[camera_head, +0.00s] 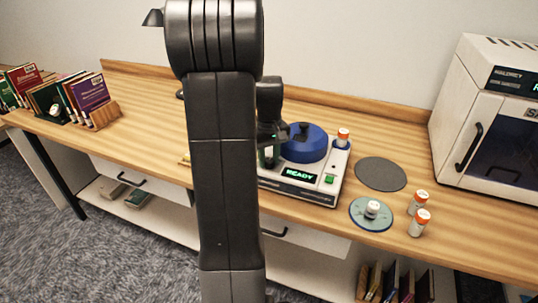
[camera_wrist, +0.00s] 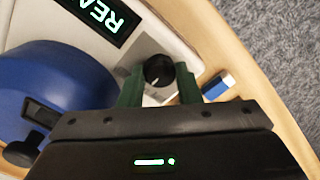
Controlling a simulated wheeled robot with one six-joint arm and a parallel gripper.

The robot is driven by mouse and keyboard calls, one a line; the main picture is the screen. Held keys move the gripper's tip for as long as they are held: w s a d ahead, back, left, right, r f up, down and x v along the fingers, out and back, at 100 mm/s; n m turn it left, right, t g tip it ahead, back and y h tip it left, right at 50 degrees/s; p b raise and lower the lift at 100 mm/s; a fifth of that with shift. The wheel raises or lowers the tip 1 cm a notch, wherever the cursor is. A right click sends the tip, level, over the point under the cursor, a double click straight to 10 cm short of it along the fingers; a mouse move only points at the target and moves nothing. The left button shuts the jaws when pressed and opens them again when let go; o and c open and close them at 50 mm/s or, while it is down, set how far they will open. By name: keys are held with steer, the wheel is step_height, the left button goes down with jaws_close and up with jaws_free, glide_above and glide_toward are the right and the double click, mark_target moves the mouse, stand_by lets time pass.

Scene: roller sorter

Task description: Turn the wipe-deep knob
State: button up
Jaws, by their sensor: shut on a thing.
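The white machine (camera_head: 311,193) with a blue round lid (camera_head: 304,146) and a lit READY display (camera_head: 299,174) stands on the wooden counter. In the wrist view a black round knob (camera_wrist: 159,70) with a white pointer line sits on a grey plate by the display (camera_wrist: 104,18). The two green fingers of my gripper (camera_wrist: 160,82) are at either side of the knob and shut on it. In the head view my gripper (camera_head: 268,153) is at the machine's left front, and the knob is hidden there. No knob label is readable.
A blue-and-white block (camera_wrist: 217,86) lies beside the machine near the counter edge. Orange-capped bottles (camera_head: 419,223), a round plate (camera_head: 366,224) and a dark disc (camera_head: 381,174) are to the right. A white cabinet machine (camera_head: 492,115) stands far right; books (camera_head: 90,93) are far left.

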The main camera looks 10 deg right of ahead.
mark_target(269, 160)
steer(key=m, duration=0.4)
steer(key=shift+r+m+p, duration=0.1)
steer(key=shift+m+p, duration=0.2)
steer(key=shift+p, duration=0.1)
steer(key=m, duration=0.4)
steer(key=shift+m+p, duration=0.3)
steer(key=o, duration=1)
step_height(269, 160, up, 14)
steer(key=shift+f, duration=0.15)
steer(key=shift+f, duration=0.1)
